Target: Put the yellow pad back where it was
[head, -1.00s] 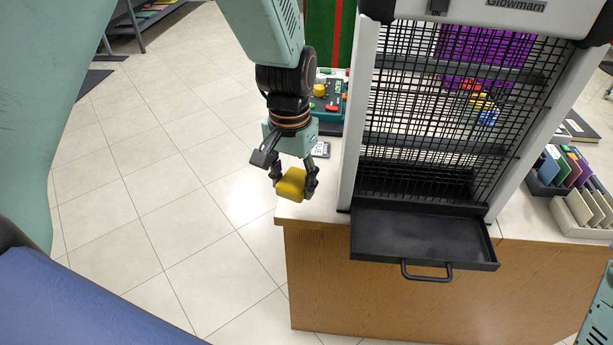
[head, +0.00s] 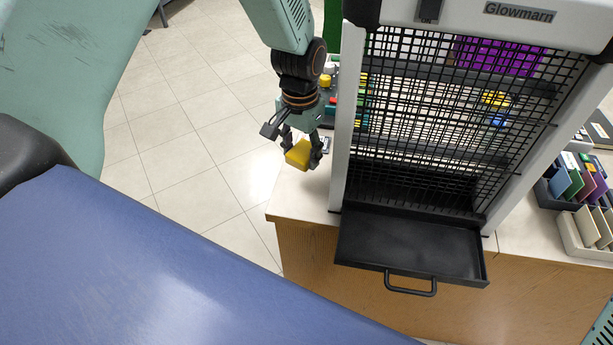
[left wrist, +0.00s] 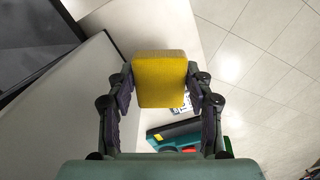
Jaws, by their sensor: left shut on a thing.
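The yellow pad (head: 299,154) is a small block held between the fingers of my left gripper (head: 301,150). In the left wrist view the pad (left wrist: 160,78) sits squarely between both fingertips of the left gripper (left wrist: 160,88), which is shut on it. The pad is in the air by the left end of the counter (head: 300,195), left of the black grid heater. My right gripper is not in view; only a bit of teal arm shows at the lower right edge.
A heater marked Glowmarn (head: 455,120) stands on the counter, its black tray (head: 410,245) sticking out in front. Holders with coloured cards (head: 580,185) are at the right. A teal device (left wrist: 180,135) lies behind the gripper. Tiled floor is open at the left.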

